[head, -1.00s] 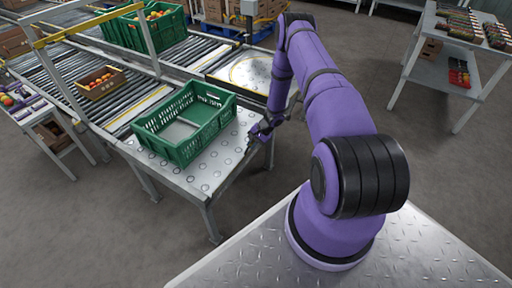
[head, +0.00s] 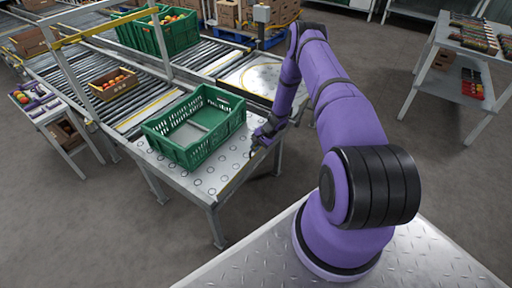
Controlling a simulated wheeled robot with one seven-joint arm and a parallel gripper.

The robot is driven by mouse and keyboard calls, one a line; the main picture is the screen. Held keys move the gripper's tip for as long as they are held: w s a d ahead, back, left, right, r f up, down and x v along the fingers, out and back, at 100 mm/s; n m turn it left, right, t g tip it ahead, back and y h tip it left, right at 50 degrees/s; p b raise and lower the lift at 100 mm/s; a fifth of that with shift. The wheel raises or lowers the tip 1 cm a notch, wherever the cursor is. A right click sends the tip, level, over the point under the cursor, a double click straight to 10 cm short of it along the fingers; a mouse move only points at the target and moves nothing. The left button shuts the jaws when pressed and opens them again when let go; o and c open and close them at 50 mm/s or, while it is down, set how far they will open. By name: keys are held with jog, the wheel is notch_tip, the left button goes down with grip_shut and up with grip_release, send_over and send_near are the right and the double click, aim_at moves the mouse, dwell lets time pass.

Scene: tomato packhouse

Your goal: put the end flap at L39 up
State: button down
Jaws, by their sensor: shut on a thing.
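The roller-ball table (head: 213,180) stands left of my arm, with a green crate (head: 172,146) upright on it. The end flap (head: 240,177) seems to be the narrow strip along the table's right-hand edge. It is small and dark here, and I cannot tell its angle. My gripper (head: 259,141) is at that edge, just right of the crate and apart from it. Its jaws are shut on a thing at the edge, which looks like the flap. The fingertips are small and partly hidden. No L39 label is readable.
Roller conveyors (head: 70,75) run behind the table, with a brown box of tomatoes (head: 115,83) and filled green crates (head: 175,32). A small side table (head: 52,110) stands at left and a shelf rack (head: 455,85) at far right. The floor between is clear.

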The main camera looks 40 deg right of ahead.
jog(key=c, duration=1.2)
grip_release()
jog(key=shift+w, duration=0.1)
jog(key=v, duration=1)
jog(key=shift+d+r, duration=0.2)
jog(key=shift+r, duration=0.05)
